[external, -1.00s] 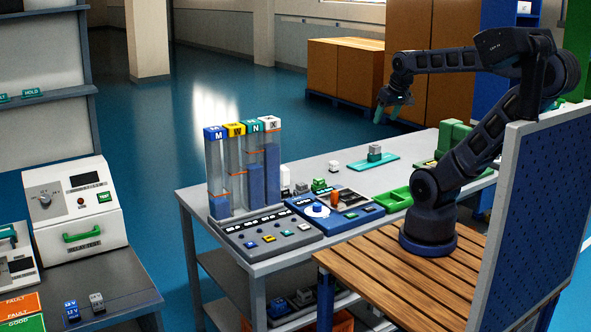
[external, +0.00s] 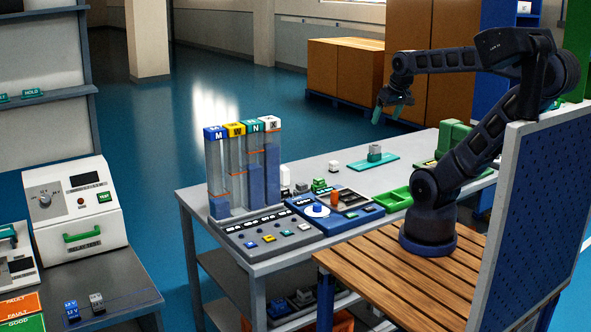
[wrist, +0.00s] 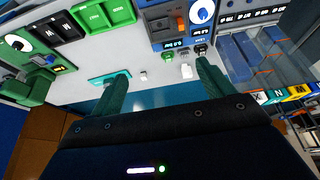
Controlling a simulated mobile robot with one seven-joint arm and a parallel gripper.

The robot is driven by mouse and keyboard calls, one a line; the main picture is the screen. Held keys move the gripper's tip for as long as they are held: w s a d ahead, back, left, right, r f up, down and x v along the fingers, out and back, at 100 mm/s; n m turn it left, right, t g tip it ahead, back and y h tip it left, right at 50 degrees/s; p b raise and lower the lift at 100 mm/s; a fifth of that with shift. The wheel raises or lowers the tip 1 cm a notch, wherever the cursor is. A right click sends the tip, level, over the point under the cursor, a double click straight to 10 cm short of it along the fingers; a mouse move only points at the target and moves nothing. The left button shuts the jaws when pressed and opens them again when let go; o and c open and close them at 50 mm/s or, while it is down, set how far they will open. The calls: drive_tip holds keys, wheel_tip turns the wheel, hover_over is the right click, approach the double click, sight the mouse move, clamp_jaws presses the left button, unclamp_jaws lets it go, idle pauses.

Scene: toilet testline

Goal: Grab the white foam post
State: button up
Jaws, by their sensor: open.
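A small upright white block (external: 285,176), which looks like the white foam post, stands on the grey table just right of the clear tubes. It also shows in the wrist view (wrist: 187,71), just left of the right fingertip. A smaller white cube (external: 333,167) sits apart on the bare tabletop; the wrist view shows it too (wrist: 143,76). My gripper (external: 387,113) is open and empty, raised beyond the table's far edge. In the wrist view my gripper (wrist: 160,74) has its teal fingers spread, with both white pieces lying between them in the picture.
Clear tubes (external: 240,170) with coloured lids stand left of the white block. A blue panel with a dial (external: 330,212) and green trays (external: 395,199) lie in front. A teal plate with a grey block (external: 373,162) is farther right. The tabletop around the white cube is mostly clear.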

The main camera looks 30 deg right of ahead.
drive_tip(key=shift+w, duration=0.1)
drive_tip(key=m+g, duration=0.5)
drive_tip(key=m, duration=1.4)
hover_over(284, 172)
drive_tip(key=w, duration=0.3)
drive_tip(key=f, duration=2.7)
drive_tip(key=shift+w+d+f, duration=0.2)
wheel_tip(284, 172, down, 6)
drive_tip(key=shift+r, duration=0.1)
drive_tip(key=shift+s+d+f, duration=0.1)
drive_tip(key=shift+f, duration=1.25)
drive_tip(key=shift+s+d+f, duration=0.1)
drive_tip(key=shift+f, duration=1.25)
drive_tip(key=c, duration=1)
